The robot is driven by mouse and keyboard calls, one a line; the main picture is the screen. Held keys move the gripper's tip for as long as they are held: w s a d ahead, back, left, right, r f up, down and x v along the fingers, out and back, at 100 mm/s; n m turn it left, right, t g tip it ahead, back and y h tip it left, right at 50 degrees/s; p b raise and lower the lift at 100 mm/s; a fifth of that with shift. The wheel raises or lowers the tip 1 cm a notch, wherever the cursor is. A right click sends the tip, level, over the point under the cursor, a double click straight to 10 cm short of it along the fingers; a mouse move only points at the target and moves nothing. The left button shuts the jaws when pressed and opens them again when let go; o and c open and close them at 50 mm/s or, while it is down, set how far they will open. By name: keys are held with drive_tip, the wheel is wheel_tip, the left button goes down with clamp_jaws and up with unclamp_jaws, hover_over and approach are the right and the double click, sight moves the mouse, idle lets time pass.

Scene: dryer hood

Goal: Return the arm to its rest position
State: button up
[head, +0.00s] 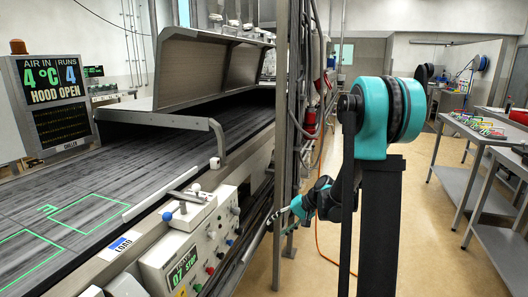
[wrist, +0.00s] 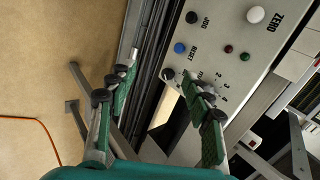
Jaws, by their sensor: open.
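My arm, with teal and black joints (head: 385,115), stands right of the conveyor in the head view. It is bent, and its forearm reaches low toward the machine's side. My gripper (head: 283,214) is small there, close to the control box's right side, against dark posts. In the wrist view my gripper (wrist: 160,75) has its two green-padded fingers spread apart with nothing held between them. The control panel (wrist: 225,60), with a white ZERO button and smaller knobs, lies beyond the right finger. Whether the fingers touch anything is unclear.
The grey hood (head: 210,70) is raised over the belt (head: 70,190), and the display (head: 55,95) reads HOOD OPEN. Upright posts (head: 282,120) stand just left of my arm. Work tables (head: 475,130) stand at the right, with open floor (head: 430,240) between.

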drive_tip(key=s+d+n+t+h, duration=0.1)
drive_tip(key=s+d+h, duration=0.3)
drive_tip(key=s, duration=0.8)
drive_tip(key=s+d+f+n+h, duration=0.1)
drive_tip(key=s+d+h, duration=0.3)
drive_tip(key=s+d, duration=0.5)
drive_tip(key=s, duration=0.3)
drive_tip(key=shift+f+n+t, duration=0.3)
drive_tip(key=shift+t, duration=0.1)
